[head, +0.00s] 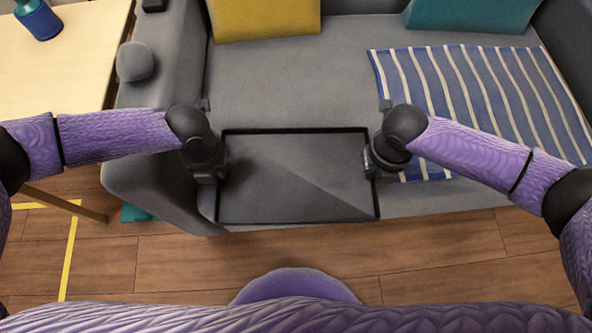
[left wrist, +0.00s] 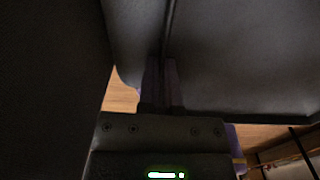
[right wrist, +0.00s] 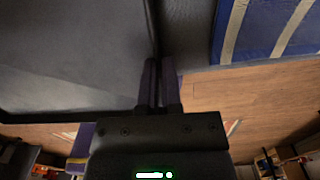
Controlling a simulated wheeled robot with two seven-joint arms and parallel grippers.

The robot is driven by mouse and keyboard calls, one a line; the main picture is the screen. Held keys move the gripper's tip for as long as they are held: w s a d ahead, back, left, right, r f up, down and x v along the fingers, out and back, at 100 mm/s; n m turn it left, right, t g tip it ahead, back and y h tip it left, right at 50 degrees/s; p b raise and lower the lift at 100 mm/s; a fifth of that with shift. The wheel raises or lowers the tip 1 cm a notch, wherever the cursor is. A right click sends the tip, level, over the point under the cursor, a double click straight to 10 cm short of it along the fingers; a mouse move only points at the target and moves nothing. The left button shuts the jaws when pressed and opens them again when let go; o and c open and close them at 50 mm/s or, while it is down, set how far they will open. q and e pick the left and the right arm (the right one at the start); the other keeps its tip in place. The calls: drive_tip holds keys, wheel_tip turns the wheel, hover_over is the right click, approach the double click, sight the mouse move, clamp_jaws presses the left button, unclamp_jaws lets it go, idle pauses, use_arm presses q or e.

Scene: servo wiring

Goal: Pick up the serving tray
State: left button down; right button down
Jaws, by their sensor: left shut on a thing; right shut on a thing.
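The serving tray (head: 298,205) is a dark grey rectangle with a raised black rim, in front of me over the front part of the sofa seat. It also shows in the left wrist view (left wrist: 245,65) and in the right wrist view (right wrist: 70,60). My left gripper (head: 218,172) is shut on the tray's left rim; its fingers show close together in the left wrist view (left wrist: 162,75). My right gripper (head: 372,168) is shut on the right rim, its fingers close together in the right wrist view (right wrist: 161,75). I cannot tell whether the tray touches the seat.
The grey sofa (head: 290,85) holds a yellow cushion (head: 262,18), a teal cushion (head: 470,12) and a blue striped cloth (head: 490,95) right of the tray. A wooden table (head: 65,75) with a blue vase (head: 38,20) stands left. Wooden floor (head: 420,250) lies before the sofa.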

idle(0.9)
